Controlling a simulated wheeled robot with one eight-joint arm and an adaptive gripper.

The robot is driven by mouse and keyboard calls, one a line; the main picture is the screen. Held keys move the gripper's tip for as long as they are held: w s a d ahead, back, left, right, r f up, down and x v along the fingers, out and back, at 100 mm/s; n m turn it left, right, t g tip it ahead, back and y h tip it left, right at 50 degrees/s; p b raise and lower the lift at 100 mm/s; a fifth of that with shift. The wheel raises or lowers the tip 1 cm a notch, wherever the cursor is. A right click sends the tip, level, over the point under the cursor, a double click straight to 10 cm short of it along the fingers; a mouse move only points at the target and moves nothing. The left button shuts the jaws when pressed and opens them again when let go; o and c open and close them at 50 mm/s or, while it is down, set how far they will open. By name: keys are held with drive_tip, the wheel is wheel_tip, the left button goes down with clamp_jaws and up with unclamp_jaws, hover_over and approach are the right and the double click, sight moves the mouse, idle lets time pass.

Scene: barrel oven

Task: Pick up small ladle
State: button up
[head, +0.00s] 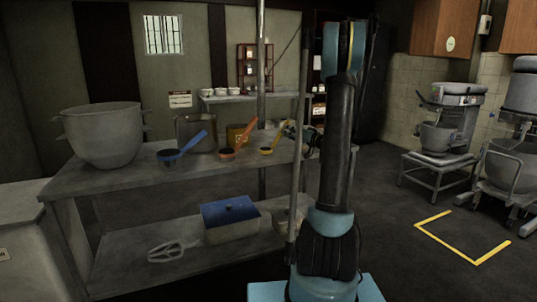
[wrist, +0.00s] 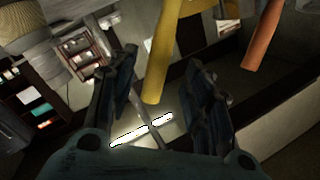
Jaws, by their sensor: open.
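Several ladles stand in a row on the table. The yellow ladle (head: 266,151), nearest my gripper, looks the smallest. The orange ladle (head: 227,154) and the larger blue ladle (head: 170,156) are to its left. My gripper (head: 291,131) is just right of the yellow ladle in the head view, partly hidden by the arm. In the wrist view my gripper (wrist: 163,78) is open, with the yellow handle (wrist: 167,45) showing between its two fingers, not clasped. The orange handle (wrist: 263,36) is off to the right there.
The metal table (head: 105,181) also holds a big grey pot (head: 103,135), a metal container (head: 196,133) and a yellow box (head: 238,134) behind the ladles. A blue-lidded box (head: 231,220) sits on the lower shelf.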

drive_tip(key=shift+f+x, duration=0.15)
drive_tip(key=shift+x, duration=1.35)
drive_tip(key=shift+f+x, duration=0.1)
drive_tip(key=shift+x, duration=1.4)
drive_tip(key=shift+s, duration=0.1)
clamp_jaws()
